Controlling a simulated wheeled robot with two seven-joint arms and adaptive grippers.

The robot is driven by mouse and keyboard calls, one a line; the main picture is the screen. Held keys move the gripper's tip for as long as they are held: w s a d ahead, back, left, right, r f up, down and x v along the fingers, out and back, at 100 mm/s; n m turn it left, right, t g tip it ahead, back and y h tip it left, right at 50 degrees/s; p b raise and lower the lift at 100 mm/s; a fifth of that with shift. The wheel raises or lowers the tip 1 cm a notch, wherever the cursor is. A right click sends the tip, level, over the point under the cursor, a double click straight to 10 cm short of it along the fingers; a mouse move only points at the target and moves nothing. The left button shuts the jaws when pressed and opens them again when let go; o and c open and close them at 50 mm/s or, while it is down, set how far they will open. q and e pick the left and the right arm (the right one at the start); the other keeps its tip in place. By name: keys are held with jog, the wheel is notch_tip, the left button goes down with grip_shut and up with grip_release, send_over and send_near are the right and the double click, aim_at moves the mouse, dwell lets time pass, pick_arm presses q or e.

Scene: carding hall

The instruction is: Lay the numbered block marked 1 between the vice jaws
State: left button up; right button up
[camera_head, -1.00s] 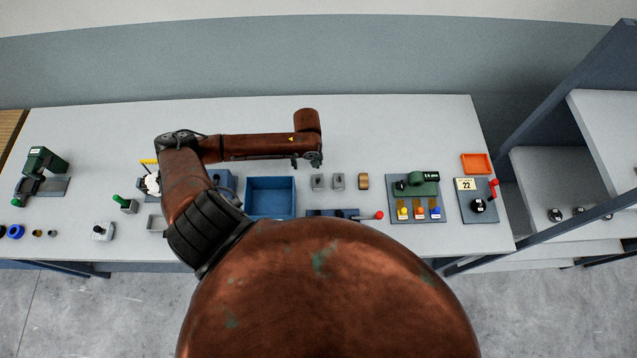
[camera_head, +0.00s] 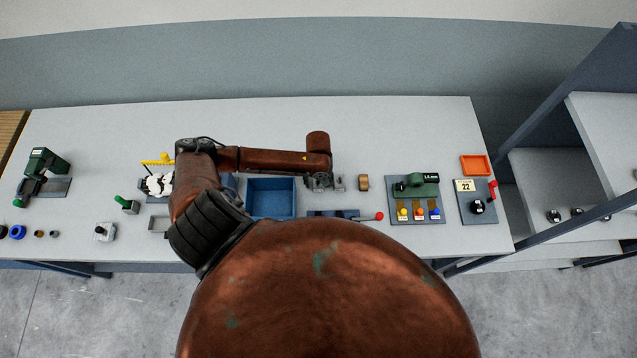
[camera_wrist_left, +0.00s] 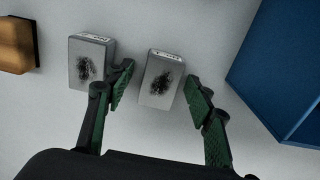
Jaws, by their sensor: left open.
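Two grey blocks with dark smudges and small white labels stand on the bench. In the left wrist view, one block (camera_wrist_left: 162,80) sits between the fingers of my open left gripper (camera_wrist_left: 160,92), with gaps visible around it. The other block (camera_wrist_left: 90,62) stands beside the left finger and also shows in the head view (camera_head: 340,184). I cannot read the numbers. In the head view, my left gripper (camera_head: 320,186) is over the left block and hides most of it. A dark blue device with a red-knobbed handle (camera_head: 345,214), probably the vice, is partly hidden by my arm. My right gripper is not seen.
A blue bin (camera_head: 271,183) stands left of the blocks. A brown wooden piece (camera_head: 363,182) is to their right. A panel with coloured knobs (camera_head: 417,200) and an orange tray (camera_head: 475,165) are further right. The bench behind the blocks is clear.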

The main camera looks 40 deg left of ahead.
pick_arm(q)
grip_shut()
dwell(0.5)
jog(key=shift+r, duration=0.1)
